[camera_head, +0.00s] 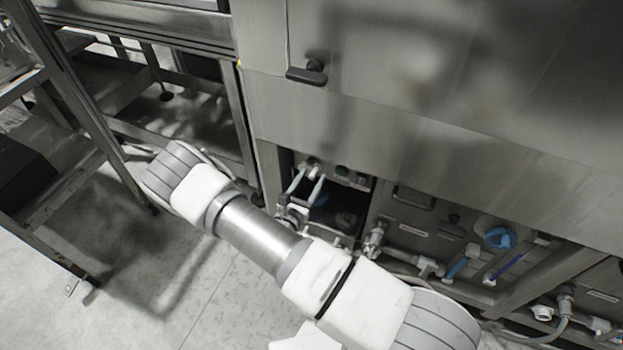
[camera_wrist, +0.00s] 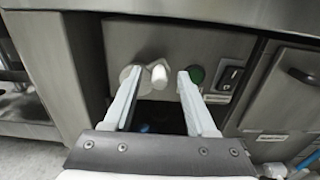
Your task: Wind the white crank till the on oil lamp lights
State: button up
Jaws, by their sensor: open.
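The white crank (camera_wrist: 159,73) is on a grey panel in a recess of the machine; its pale knob shows between my fingertips in the wrist view. In the head view the crank (camera_head: 313,164) shows small just beyond my fingers. My gripper (camera_wrist: 159,80) is open, with one finger on each side of the knob in the picture; I cannot tell whether either touches it. The gripper also shows in the head view (camera_head: 305,179). A round green lamp (camera_wrist: 197,75) sits right of the crank, partly behind the right finger, and looks dark. Its label is not readable.
A black switch (camera_wrist: 231,79) is right of the lamp. A steel overhang (camera_head: 400,170) hangs above the recess. Pipes and a blue-handled valve (camera_head: 499,238) are at lower right. A metal ladder frame (camera_head: 75,110) stands at left, with clear floor (camera_head: 190,285) in front.

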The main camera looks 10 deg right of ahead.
jog(key=shift+w+d, duration=0.2)
jog(key=shift+w, duration=0.05)
grip_shut()
jog(key=shift+f, duration=0.1)
dwell(0.4)
jog(key=m, duration=0.2)
jog(key=f+m, duration=0.1)
jog(key=m, duration=0.1)
jog(key=shift+s+d+f+m, duration=0.2)
jog(key=shift+m, duration=0.2)
jog(key=m, duration=0.1)
jog(key=f+m, duration=0.1)
jog(key=m, duration=0.3)
jog(key=shift+f, duration=0.4)
jog(key=shift+a+m, duration=0.1)
jog(key=shift+m, duration=0.3)
